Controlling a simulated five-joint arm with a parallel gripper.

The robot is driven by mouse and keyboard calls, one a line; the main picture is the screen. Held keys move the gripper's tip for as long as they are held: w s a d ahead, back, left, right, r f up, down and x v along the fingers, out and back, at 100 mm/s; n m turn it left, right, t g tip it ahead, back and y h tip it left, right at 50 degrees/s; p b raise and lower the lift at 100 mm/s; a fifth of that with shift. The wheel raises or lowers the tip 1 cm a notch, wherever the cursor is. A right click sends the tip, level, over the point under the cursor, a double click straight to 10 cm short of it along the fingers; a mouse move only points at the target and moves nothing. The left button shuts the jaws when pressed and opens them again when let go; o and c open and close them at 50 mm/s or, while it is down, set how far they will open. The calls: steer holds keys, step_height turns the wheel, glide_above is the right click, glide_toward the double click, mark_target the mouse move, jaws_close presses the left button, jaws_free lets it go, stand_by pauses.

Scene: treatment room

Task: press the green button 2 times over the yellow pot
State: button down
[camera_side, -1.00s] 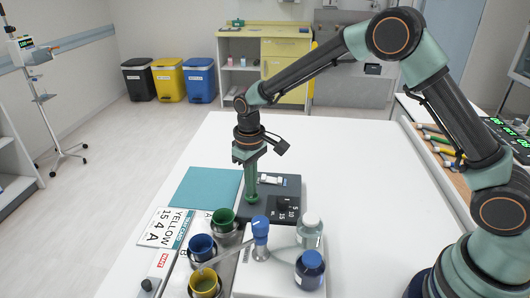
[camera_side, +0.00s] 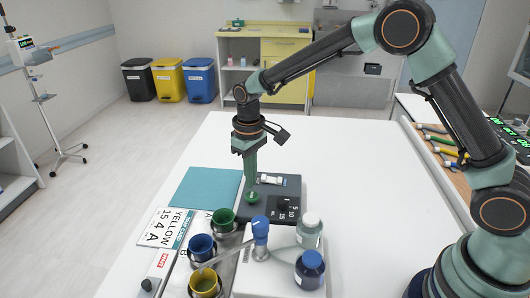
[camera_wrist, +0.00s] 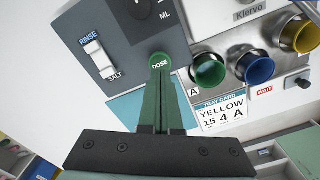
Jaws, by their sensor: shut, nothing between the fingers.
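The green button (camera_wrist: 160,60), marked DOSE, sits on the dark control box (camera_side: 271,212); it also shows in the side view (camera_side: 252,197). My gripper (camera_wrist: 160,68) is shut and empty, pointing down with its tips right at the button's near edge in the wrist view. In the side view my gripper (camera_side: 250,186) is just above the button, with a small gap. The yellow pot (camera_side: 205,284) stands at the front of the row, with the pump spout (camera_side: 222,258) reaching over it. The yellow pot also shows in the wrist view (camera_wrist: 307,37).
A green pot (camera_side: 223,219) and a blue pot (camera_side: 202,246) stand behind the yellow one. The blue-topped pump (camera_side: 260,230) and two bottles (camera_side: 309,270) stand right of them. A card (camera_side: 167,228) reads YELLOW 15 4 A.

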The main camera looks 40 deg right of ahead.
steer(key=shift+r, duration=2.3)
steer(key=s+d+r+m+t, duration=0.1)
steer(key=s+d+r, duration=0.2)
steer(key=s+r, duration=0.15)
steer(key=s+d+r+m+t, duration=0.1)
steer(key=s+d+r+t, duration=0.1)
steer(key=s+d+r, duration=0.3)
steer(key=s+d+r+m+t, duration=0.1)
steer(key=s+d+r+t, duration=0.1)
steer(key=s, duration=0.7)
steer(key=shift+d+t, duration=0.3)
steer(key=shift+d, duration=0.35)
